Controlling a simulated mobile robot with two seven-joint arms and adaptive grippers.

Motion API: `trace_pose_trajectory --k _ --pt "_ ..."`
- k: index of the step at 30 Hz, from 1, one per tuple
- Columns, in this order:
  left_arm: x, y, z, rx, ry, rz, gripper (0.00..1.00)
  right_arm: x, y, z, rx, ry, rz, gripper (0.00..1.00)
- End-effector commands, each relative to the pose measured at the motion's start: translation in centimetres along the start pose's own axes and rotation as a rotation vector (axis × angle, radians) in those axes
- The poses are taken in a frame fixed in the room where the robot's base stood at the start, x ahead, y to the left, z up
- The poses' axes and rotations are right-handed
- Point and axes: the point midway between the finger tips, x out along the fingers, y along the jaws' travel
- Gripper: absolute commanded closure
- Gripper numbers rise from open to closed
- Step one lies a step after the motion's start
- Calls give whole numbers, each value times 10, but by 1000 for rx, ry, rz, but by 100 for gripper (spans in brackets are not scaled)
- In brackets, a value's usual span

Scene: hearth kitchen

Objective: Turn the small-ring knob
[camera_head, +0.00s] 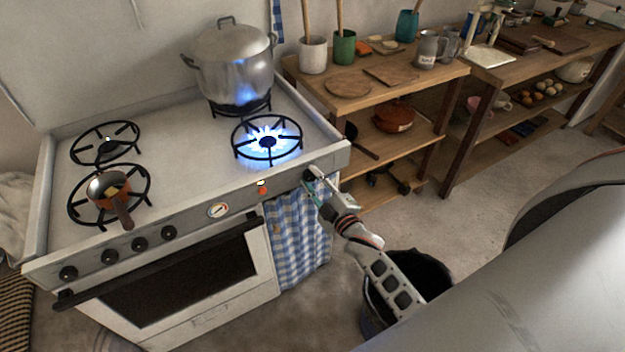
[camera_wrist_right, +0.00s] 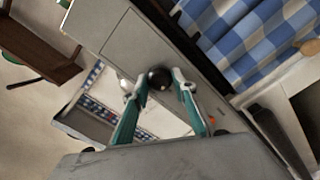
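The stove front (camera_head: 190,213) carries several black knobs. One black knob (camera_head: 309,174) sits at its right end, below the lit front-right burner (camera_head: 267,141). My right gripper (camera_head: 315,182) is at this knob. In the right wrist view its two fingertips (camera_wrist_right: 160,84) flank the round black knob (camera_wrist_right: 159,79), one on each side, with little or no gap visible. I cannot read any ring mark on the knob. The other knobs (camera_head: 139,244) are in a row at the left of the front. My left gripper is not in view.
A large pot (camera_head: 233,65) stands on the back-right burner, and a small orange pan (camera_head: 109,187) on the front-left one. A checked cloth (camera_head: 297,240) hangs below my gripper. A black bucket (camera_head: 428,271) stands beneath my right arm. Wooden shelves (camera_head: 437,83) are at the right.

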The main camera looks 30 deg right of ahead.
Motion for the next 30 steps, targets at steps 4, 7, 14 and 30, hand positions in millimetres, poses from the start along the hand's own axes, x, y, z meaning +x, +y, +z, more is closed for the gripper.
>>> trace_pose_trajectory --k 4,7,14,30 --pt "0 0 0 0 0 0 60 1 1 -1 1 2 2 57" --pt "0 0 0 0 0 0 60 0 0 -1 1 2 1 57" --pt "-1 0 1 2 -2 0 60 -3 0 0 1 1 0 57" --pt "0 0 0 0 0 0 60 -96 -1 0 2 0 -1 57"
